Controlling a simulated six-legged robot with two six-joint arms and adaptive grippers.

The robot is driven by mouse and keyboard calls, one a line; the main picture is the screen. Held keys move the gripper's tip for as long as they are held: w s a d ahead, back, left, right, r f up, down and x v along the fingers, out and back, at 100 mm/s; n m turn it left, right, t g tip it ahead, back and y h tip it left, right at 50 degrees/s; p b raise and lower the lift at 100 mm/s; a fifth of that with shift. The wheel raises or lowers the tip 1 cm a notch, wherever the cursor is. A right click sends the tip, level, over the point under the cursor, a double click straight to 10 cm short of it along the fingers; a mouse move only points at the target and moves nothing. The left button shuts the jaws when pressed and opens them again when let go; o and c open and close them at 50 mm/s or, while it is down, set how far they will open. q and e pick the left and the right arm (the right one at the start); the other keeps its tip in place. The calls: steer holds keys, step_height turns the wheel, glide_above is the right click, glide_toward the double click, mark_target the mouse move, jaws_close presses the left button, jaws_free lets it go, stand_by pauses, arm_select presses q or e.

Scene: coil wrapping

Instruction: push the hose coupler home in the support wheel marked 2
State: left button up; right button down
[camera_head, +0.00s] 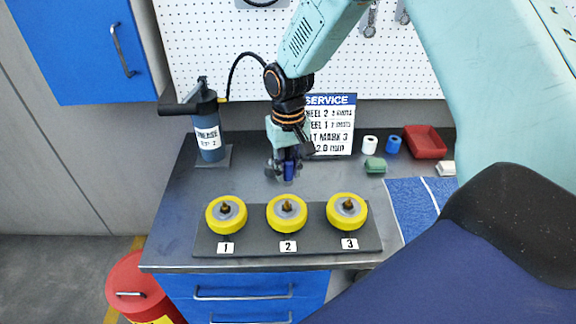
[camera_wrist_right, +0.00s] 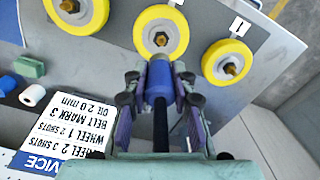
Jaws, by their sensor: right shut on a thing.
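The support wheel marked 2 (camera_head: 273,218) is the middle of three yellow wheels on a dark plate, with a brass-coloured fitting at its hub. It also shows at the top of the right wrist view (camera_wrist_right: 143,41). My right gripper (camera_head: 286,172) is shut on the blue hose coupler (camera_head: 290,168) and holds it above and behind wheel 2. In the right wrist view the coupler (camera_wrist_right: 159,79) sits between the fingers, its tip apart from the fitting in the picture. A black hose (camera_wrist_right: 160,125) trails from it. My left gripper is not in view.
Wheel 1 (camera_head: 213,221) and wheel 3 (camera_head: 334,217) flank wheel 2. A grease pump (camera_head: 208,138) stands at left with its hose arching over. A service sign (camera_head: 335,125), small rolls, a red tray (camera_head: 425,141) and a blue mat (camera_head: 410,205) lie behind and right.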

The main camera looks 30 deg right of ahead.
mark_target(288, 180)
steer(key=shift+w+a+f, duration=0.15)
steer(key=shift+f, duration=0.35)
steer(key=shift+a+f+b, duration=0.2)
steer(key=shift+f+b, duration=0.1)
steer(key=shift+b, duration=0.05)
steer(key=shift+f, duration=0.25)
steer(key=shift+s+f+b, duration=0.25)
steer(key=shift+s+b, duration=0.1)
steer(key=shift+s+d+f, duration=0.1)
steer(key=shift+s+f, duration=0.1)
steer(key=shift+f, duration=0.1)
steer(key=shift+d+f+b, duration=0.15)
steer(key=shift+f+b, duration=0.2)
steer(key=shift+b, duration=0.05)
steer(key=shift+w+f, duration=0.3)
steer(key=shift+f, duration=0.3)
steer(key=shift+w+a+f, duration=0.1)
steer(key=shift+w+a, duration=0.1)
steer(key=shift+w, duration=0.1)
steer(key=shift+s, duration=0.3)
steer(key=shift+s+d+r, duration=0.15)
steer(key=shift+s+r, duration=0.1)
steer(key=shift+w+f, duration=0.1)
steer(key=shift+w, duration=0.15)
steer(key=shift+w+a, duration=0.2)
steer(key=shift+w, duration=0.25)
steer(key=shift+s+d, duration=0.1)
steer(key=shift+s, duration=0.3)
